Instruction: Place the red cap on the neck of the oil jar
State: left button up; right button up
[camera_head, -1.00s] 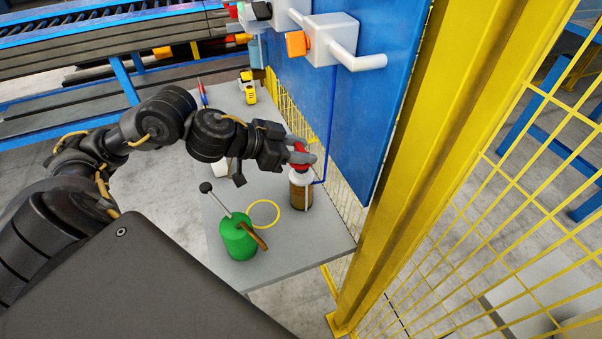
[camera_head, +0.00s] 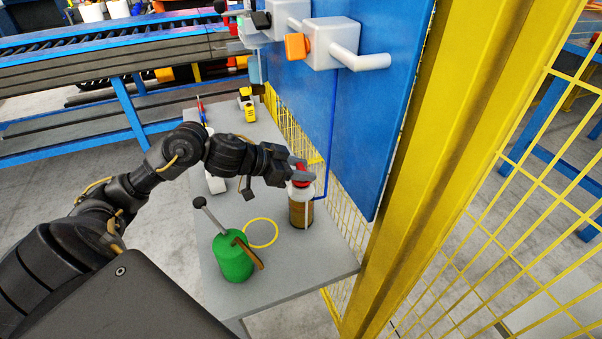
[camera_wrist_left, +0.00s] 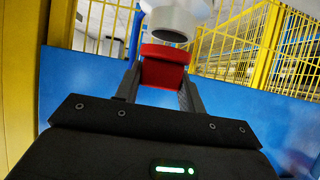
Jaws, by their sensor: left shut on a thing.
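The red cap (camera_head: 301,179) is held between the fingers of my left gripper (camera_head: 298,171), which is shut on it. The cap also shows between the fingers in the left wrist view (camera_wrist_left: 163,66). The oil jar (camera_head: 300,214) stands upright on the grey table, with a brown body and a white top. The cap is just above the jar's white top in the head view. In the left wrist view a white round part with a dark opening (camera_wrist_left: 173,36), apparently the jar's neck, lies close beyond the cap. Whether they touch is unclear. My right gripper is out of view.
A green can (camera_head: 233,260) with a lever and a yellow ring (camera_head: 261,233) are left of the jar on the table (camera_head: 290,270). A blue panel (camera_head: 365,120) with white pipes and a yellow mesh fence (camera_head: 350,225) stand close on the right.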

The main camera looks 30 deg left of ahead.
pick_arm(q)
jog(key=shift+f, duration=0.6)
jog(key=shift+f, duration=0.2)
jog(key=o, duration=1)
jog(key=shift+c, duration=0.2)
